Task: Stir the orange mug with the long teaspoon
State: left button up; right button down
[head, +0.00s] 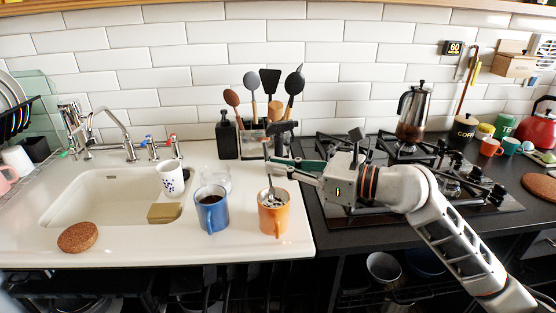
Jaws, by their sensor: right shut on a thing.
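The orange mug (273,216) stands upright near the front right edge of the white sink counter, with its handle toward me. My right gripper (268,165) is above it, shut on the long teaspoon (269,184). The spoon hangs steeply down and its lower end is inside the mug, where the bowl is hard to make out. My left gripper is not in view.
A blue mug (211,212) with dark liquid stands just left of the orange mug. A clear glass (215,179) is behind it. A white patterned cup (171,180) is by the sink (100,200). The gas hob (470,205) is to the right.

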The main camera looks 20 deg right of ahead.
pick_arm(q)
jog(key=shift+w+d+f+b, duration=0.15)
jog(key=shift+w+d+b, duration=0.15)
jog(key=shift+b, duration=0.7)
pick_arm(e)
jog(key=f, duration=0.5)
jog(key=shift+s+d+f, duration=0.2)
jog(key=shift+s+f, duration=0.05)
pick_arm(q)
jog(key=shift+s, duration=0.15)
